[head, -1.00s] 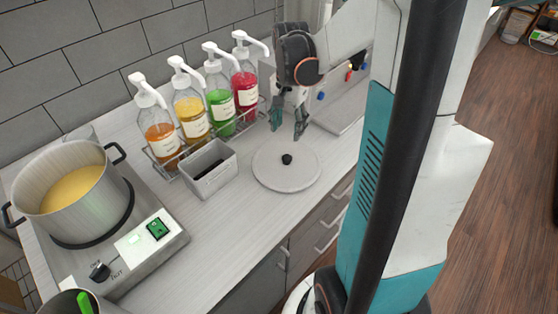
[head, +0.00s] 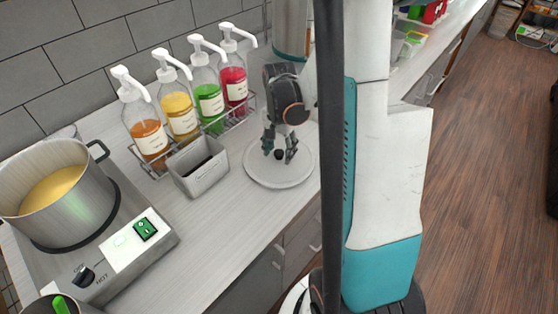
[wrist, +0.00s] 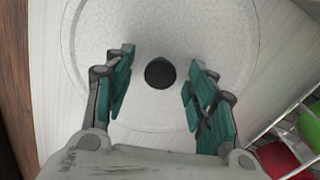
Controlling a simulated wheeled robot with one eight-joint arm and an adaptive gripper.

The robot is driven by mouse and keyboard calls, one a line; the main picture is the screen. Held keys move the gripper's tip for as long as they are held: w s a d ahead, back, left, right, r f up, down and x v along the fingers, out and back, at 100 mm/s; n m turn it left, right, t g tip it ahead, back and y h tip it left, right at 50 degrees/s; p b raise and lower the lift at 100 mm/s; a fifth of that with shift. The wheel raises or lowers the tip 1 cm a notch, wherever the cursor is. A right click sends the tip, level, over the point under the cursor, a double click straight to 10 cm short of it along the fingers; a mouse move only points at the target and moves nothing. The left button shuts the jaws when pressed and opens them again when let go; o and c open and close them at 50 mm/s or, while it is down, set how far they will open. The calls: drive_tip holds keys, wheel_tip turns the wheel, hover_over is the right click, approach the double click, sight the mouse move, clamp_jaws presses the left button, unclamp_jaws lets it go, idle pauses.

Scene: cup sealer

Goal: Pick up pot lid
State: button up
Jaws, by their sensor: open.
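The pot lid (head: 262,178) is a round, pale grey speckled disc with a small black knob (head: 279,154) at its middle. It lies flat on the counter, and it fills much of the wrist view (wrist: 160,115). My gripper (head: 279,154) is open above the lid. In the wrist view the two teal fingers (wrist: 160,88) stand on either side of the knob, with a gap on both sides. Nothing is between the fingers except the knob seen below; how far above it they are is hard to tell.
A grey bin (head: 199,169) stands just left of the lid. A wire rack with several pump bottles (head: 210,98) is behind it. A metal pot (head: 66,198) of yellow liquid sits on a hot plate at the left. The counter in front of the lid is clear.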

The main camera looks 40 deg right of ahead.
clamp_jaws()
idle(0.3)
